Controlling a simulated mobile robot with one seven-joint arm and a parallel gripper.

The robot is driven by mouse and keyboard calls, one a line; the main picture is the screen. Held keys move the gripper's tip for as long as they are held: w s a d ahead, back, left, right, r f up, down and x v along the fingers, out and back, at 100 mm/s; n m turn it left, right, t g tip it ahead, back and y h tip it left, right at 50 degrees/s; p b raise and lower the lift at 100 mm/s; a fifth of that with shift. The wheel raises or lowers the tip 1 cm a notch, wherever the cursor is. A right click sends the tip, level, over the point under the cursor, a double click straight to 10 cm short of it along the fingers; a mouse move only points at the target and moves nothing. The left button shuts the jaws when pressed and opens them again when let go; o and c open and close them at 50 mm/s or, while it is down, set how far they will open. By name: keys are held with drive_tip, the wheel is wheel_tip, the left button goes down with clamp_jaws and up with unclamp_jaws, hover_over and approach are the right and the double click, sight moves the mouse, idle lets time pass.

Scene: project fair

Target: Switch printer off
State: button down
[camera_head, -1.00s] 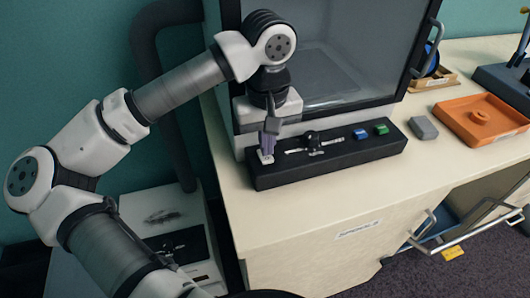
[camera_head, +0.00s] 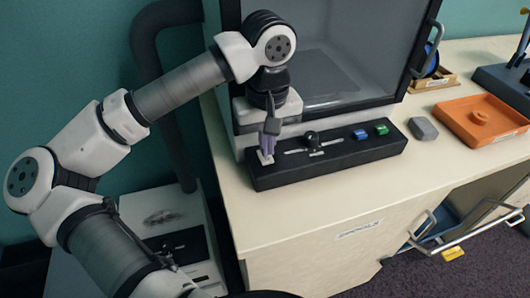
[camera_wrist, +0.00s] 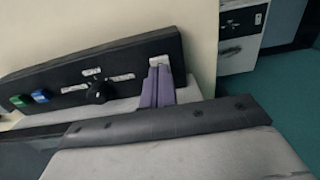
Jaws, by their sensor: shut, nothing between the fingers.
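The printer (camera_head: 333,56) is a grey cabinet with a glass front. A long black control panel (camera_head: 330,164) runs along its base. The panel also shows in the wrist view (camera_wrist: 60,78). At the panel's left end is a small white switch plate (camera_head: 265,159), partly hidden by my fingers; its position cannot be read. It shows in the wrist view (camera_wrist: 159,60) just beyond my fingertips. My gripper (camera_head: 266,151) points down with purple fingers closed together and empty. Its tips (camera_wrist: 158,70) are at the plate; whether they touch it cannot be told.
A grey block (camera_head: 423,128) and an orange tray (camera_head: 484,121) lie to the right. The tabletop front is clear.

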sight(268, 159)
drive_tip(key=shift+f+b, duration=1)
drive_tip(key=shift+b, duration=0.05)
idle(0.9)
drive_tip(key=shift+r, duration=0.15)
drive_tip(key=shift+r+p, duration=1.9)
drive_tip(key=shift+r, duration=1.5)
